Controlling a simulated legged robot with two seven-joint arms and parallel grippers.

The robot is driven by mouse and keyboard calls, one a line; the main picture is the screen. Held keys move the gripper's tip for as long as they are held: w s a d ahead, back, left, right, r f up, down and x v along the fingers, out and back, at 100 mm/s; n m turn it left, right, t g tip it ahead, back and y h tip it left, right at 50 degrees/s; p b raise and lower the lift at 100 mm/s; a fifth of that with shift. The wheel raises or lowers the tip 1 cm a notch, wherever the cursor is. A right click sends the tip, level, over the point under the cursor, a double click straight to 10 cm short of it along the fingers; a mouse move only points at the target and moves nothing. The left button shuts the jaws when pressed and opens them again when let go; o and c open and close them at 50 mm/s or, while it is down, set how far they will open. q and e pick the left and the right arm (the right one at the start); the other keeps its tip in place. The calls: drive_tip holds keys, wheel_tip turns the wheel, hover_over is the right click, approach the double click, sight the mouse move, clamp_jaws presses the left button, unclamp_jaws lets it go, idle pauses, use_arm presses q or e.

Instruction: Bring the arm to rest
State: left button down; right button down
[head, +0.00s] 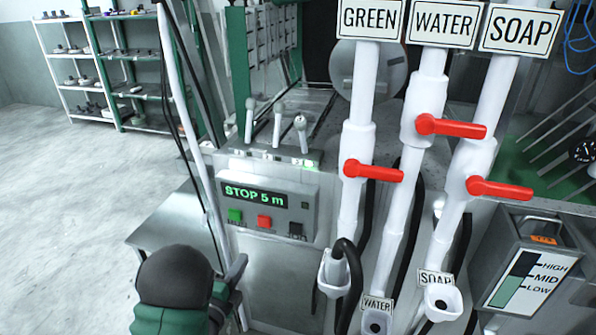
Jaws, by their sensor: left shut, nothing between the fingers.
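My left arm shows at the bottom left of the head view, with a rounded black joint and green parts. My left gripper (236,270) is dark and partly hidden behind that joint. It is shut with nothing held, in front of the control box (267,205) and apart from the pipes as far as I can tell. My right gripper is not in view.
The box reads "STOP 5 m" and has green, red and black buttons; levers (278,122) stand above it. Three white pipes labelled GREEN (368,18), WATER (444,22) and SOAP (520,30) have red handles. A grey table (175,235) stands left; open floor lies beyond.

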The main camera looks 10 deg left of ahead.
use_arm(q)
drive_tip(key=s+d+f+n+g+y, duration=0.15)
drive_tip(key=s+d+n+g, duration=0.25)
drive_tip(key=s+n+g, duration=0.6)
drive_tip(key=s+d+f+n+g, duration=0.3)
drive_tip(key=s+n+g, duration=0.2)
drive_tip(key=s+n, duration=0.55)
wheel_tip(320, 180, up, 14)
drive_tip(key=s+m+p, duration=0.1)
drive_tip(key=s+p, duration=0.1)
drive_tip(key=p, duration=1.2)
drive_tip(key=shift+m, duration=0.35)
drive_tip(key=shift+f, duration=0.15)
